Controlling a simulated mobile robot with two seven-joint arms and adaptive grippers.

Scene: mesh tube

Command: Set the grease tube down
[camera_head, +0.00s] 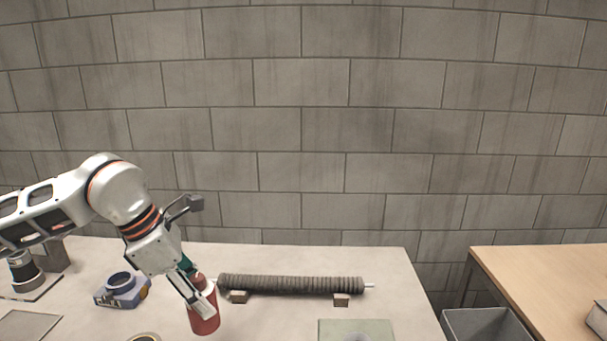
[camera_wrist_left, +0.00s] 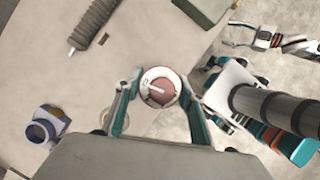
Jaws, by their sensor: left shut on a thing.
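The grease tube (camera_head: 204,317) is a red cylinder with a pale band, seen at the left front of the table in the head view. My left gripper (camera_head: 196,294) is shut on it from above and holds it roughly upright. In the left wrist view the tube's round top (camera_wrist_left: 160,88) sits between the two fingers of my left gripper (camera_wrist_left: 160,108). The tube's base is near the tabletop, but I cannot tell whether it touches. My right gripper (camera_wrist_left: 248,37) shows small at the upper right of the wrist view; its opening is unclear.
A ribbed dark roll on a rod (camera_head: 290,284) lies on small wooden blocks just right of the tube. A blue-grey ring-topped part (camera_head: 122,288) stands to the left. A greenish plate (camera_head: 356,331) lies at the front right. Bare tabletop (camera_head: 262,318) shows between tube and plate.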

